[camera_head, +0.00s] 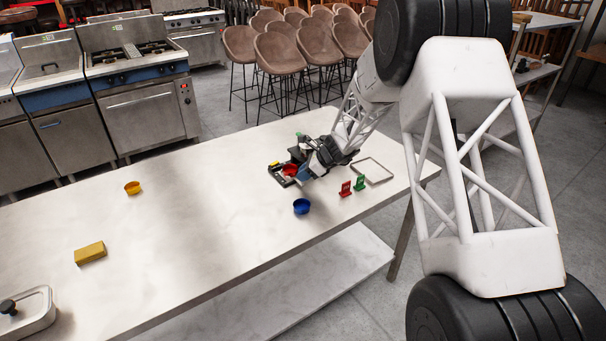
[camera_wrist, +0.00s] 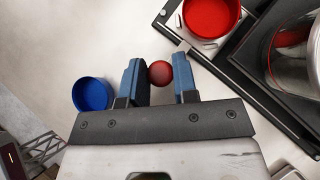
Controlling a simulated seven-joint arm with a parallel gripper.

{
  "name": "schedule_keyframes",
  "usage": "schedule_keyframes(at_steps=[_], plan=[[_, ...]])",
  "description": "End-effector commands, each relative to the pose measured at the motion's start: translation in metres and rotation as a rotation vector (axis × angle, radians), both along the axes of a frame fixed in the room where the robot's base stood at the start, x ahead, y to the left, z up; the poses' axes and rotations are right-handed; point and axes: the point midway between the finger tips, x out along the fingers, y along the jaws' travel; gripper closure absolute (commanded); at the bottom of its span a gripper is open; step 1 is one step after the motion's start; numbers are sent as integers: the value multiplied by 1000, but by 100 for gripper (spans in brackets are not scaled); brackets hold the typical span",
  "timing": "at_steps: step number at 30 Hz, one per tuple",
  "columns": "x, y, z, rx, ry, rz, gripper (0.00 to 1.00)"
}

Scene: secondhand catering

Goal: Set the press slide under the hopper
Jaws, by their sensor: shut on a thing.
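The press shows in the wrist view as a black base (camera_wrist: 245,75) at the upper right, and in the head view as a dark block (camera_head: 277,178) beside my gripper. A red round piece (camera_wrist: 209,15) sits on a pale plate at its upper end; I take this as the slide. A clear cylinder (camera_wrist: 290,85), probably the hopper, stands at the right edge, partly cut off. My gripper (camera_wrist: 160,82) has its blue fingers closed about a dark red ball knob (camera_wrist: 159,72). Whatever joins the knob to the slide is hidden. My gripper (camera_head: 303,173) is low over the table.
A blue cup (camera_head: 301,207) stands near my gripper; it also shows left of the fingers in the wrist view (camera_wrist: 92,94). Red (camera_head: 345,189) and green (camera_head: 360,183) stands and a thin frame (camera_head: 386,179) lie to the right.

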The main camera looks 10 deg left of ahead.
Motion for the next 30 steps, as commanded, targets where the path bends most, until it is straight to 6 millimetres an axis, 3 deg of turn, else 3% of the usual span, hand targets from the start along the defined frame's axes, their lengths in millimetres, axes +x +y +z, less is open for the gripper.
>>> schedule_keyframes(at_steps=[12, 24, 25, 29, 30], plan=[[52, -52, 0, 0, -1, -3, 100], [57, -58, 1, 0, -1, -1, 100], [57, -58, 1, 0, -1, -1, 68], [57, -58, 1, 0, -1, -1, 49], [57, -58, 1, 0, -1, -1, 49]])
